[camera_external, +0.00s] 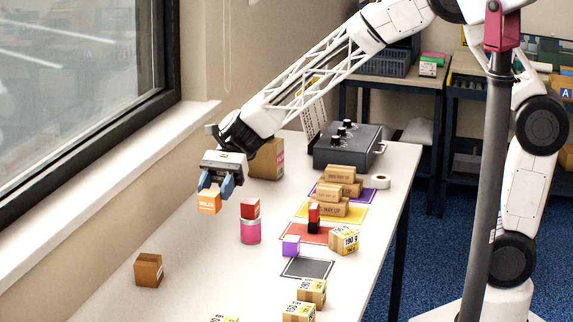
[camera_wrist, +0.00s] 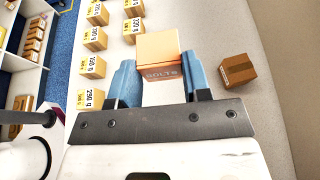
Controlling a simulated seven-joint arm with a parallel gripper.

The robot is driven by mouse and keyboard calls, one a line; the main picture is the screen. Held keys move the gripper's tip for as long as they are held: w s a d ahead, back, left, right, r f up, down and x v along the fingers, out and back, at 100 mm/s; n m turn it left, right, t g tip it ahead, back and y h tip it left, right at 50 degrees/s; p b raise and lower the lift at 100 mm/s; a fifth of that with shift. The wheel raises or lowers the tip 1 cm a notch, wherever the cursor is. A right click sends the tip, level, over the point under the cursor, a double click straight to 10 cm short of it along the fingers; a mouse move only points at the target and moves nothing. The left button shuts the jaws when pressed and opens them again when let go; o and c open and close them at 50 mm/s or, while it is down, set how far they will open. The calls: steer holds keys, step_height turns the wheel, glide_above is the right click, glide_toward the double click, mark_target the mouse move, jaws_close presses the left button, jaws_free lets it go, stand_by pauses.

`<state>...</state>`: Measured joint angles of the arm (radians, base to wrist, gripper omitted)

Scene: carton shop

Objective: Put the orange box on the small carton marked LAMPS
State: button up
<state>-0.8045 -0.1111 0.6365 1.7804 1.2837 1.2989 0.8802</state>
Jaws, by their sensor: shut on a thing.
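My gripper (camera_external: 215,187) is shut on the orange box (camera_external: 208,203), held above the left side of the table. In the wrist view the orange box (camera_wrist: 158,48) sits between the blue fingers of my gripper (camera_wrist: 158,66), with BOLTS on its near face. No LAMPS marking is readable in either view, so I cannot tell which carton bears it. A larger carton (camera_external: 267,158) with a pink label stands behind my gripper, partly hidden.
A red box (camera_external: 250,208) rests on a pink can (camera_external: 250,231) right of the held box. A purple cube (camera_external: 291,245), stacked cartons (camera_external: 331,206) on coloured mats and several weight-marked cartons (camera_external: 344,240) stand further right. A grey control box (camera_external: 348,150) is at the back.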

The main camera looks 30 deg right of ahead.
step_height(320, 180, down, 8)
steer(key=shift+f, duration=0.25)
steer(key=shift+w+a, duration=0.1)
steer(key=shift+a, duration=0.05)
steer(key=w+a, duration=0.2)
steer(key=a, duration=0.2)
steer(key=w+a+f, duration=0.1)
steer(key=w+a, duration=0.2)
steer(key=a, duration=0.1)
steer(key=w+a, duration=0.2)
steer(key=a, duration=0.2)
steer(key=shift+w+a+f, duration=0.15)
steer(key=shift+w+a, duration=0.2)
steer(key=shift+w, duration=0.05)
steer(key=shift+a, duration=0.1)
steer(key=shift+w+a+f, duration=0.1)
steer(key=shift+w+a, duration=0.1)
steer(key=shift+f, duration=1.75)
steer(key=o, duration=1)
steer(key=shift+f, duration=0.1)
